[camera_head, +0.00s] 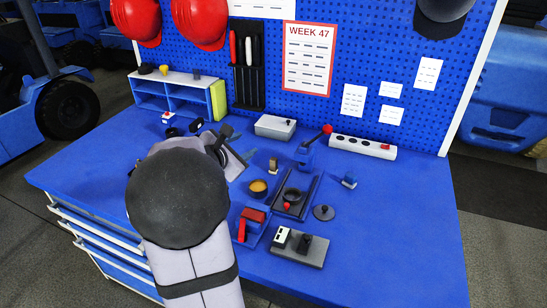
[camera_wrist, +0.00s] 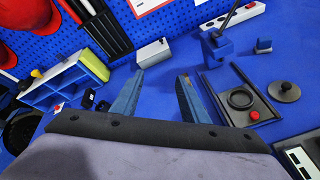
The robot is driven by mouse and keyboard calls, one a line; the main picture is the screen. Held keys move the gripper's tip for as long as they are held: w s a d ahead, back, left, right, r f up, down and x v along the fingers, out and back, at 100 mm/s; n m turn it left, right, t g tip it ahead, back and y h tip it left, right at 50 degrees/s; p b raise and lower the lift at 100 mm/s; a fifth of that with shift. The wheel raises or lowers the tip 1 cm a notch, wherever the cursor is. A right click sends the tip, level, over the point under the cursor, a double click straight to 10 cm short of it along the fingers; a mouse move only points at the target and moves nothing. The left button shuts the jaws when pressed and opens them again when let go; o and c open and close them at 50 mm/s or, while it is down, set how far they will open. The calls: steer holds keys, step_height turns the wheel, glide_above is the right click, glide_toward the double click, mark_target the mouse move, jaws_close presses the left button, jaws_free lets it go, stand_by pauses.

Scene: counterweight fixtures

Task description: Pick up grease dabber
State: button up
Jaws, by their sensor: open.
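My gripper (camera_wrist: 161,76) is open, with bare blue bench top between its two fingers in the wrist view. In the head view my dark round wrist hides part of the bench and most of the gripper. I cannot single out the grease dabber with certainty. A small upright tan and dark piece (camera_head: 273,165) stands on the bench right of the gripper in the head view. A dark cup with orange-yellow contents (camera_head: 258,187) stands just below it in that view. Neither is between the fingers.
A dark tray (camera_head: 292,208) with a black ring stands right of the cup. A blue lever stand with a red knob (camera_head: 305,157), a grey box (camera_head: 275,127) and a power strip (camera_head: 362,147) stand behind. A blue shelf (camera_head: 180,100) is at back left.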

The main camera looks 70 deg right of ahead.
steer(key=s+d+r+n+g+h, duration=0.1)
steer(key=s+d, duration=0.1)
steer(key=d, duration=0.2)
steer(key=n+y+b, duration=0.1)
steer(key=n+b, duration=0.5)
steer(key=b, duration=0.1)
glide_toward(272, 163)
steer(key=shift+t, duration=0.4)
steer(key=x, duration=0.4)
steer(key=shift+s+d+r, duration=0.1)
steer(key=shift+s, duration=0.2)
steer(key=shift+p+x, duration=1.05)
steer(key=shift+x, duration=2.55)
jaws_close()
